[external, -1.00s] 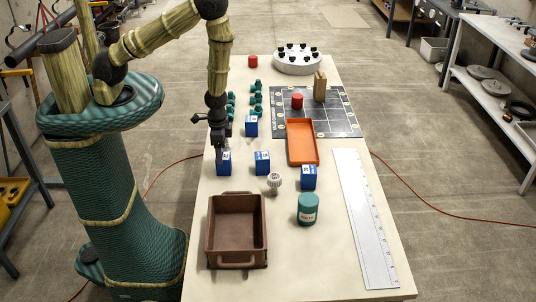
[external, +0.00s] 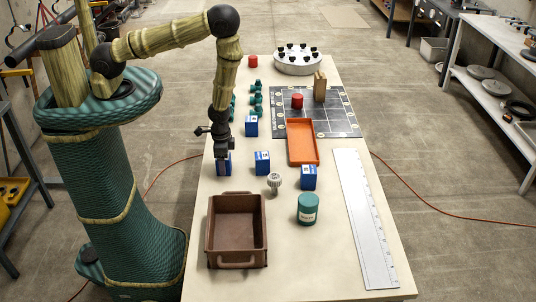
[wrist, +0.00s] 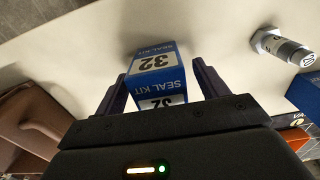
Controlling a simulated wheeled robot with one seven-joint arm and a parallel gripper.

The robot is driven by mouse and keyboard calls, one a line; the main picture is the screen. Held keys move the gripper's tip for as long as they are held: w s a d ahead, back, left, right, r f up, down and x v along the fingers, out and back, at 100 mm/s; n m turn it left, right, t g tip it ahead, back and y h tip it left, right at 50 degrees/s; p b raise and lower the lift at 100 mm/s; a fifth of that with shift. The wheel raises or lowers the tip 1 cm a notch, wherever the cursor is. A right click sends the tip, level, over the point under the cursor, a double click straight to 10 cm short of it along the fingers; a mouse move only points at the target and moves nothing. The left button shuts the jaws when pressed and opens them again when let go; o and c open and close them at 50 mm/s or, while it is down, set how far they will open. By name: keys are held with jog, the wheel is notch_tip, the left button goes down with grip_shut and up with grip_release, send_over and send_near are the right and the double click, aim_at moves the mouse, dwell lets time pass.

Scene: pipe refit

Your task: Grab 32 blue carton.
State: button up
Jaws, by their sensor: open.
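The blue carton marked 32 and SEAL KIT (wrist: 160,68) stands between my gripper's two fingers in the wrist view, with its printed white labels showing. In the external view this carton (external: 223,168) is at the left edge of the table, partly hidden under my gripper (external: 222,152). My gripper (wrist: 160,90) is open, with one finger on each side of the carton. I cannot tell whether either finger touches it.
Other blue cartons stand nearby: one to the right (external: 262,163), one behind (external: 251,126) and one further right (external: 309,177). A brown bin (external: 236,194) is in front.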

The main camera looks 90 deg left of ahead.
jog(key=shift+f, duration=0.3)
jog(key=c, duration=1.1)
